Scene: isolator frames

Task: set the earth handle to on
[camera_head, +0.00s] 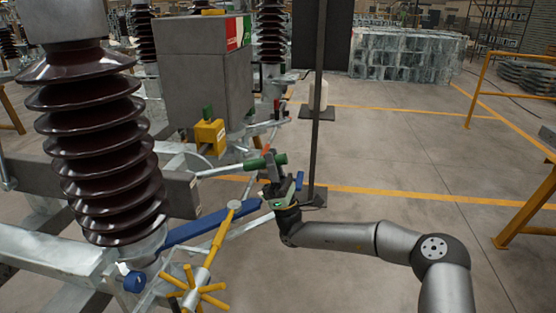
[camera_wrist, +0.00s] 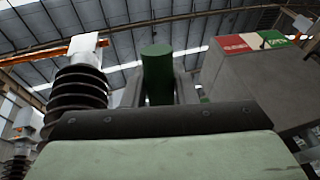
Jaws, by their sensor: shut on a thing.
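The earth handle is a lever with a green grip (camera_head: 254,163), at the centre of the head view, on a pale rod that runs left toward the frame. My gripper (camera_head: 271,161) is around this grip, with its fingers upright across it. In the wrist view the green grip (camera_wrist: 157,72) stands between the two grey fingers of my gripper (camera_wrist: 159,88). The gripper is shut on the grip. The part of the grip between the fingers is partly hidden in the head view.
A grey box (camera_head: 205,75) carries a red, white and green label (camera_head: 238,33). A blue bar (camera_head: 205,226) and a yellow spoked handwheel (camera_head: 191,291) lie lower left. A ribbed brown insulator (camera_head: 98,140) stands left. A dark post (camera_head: 316,130) rises just behind my gripper.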

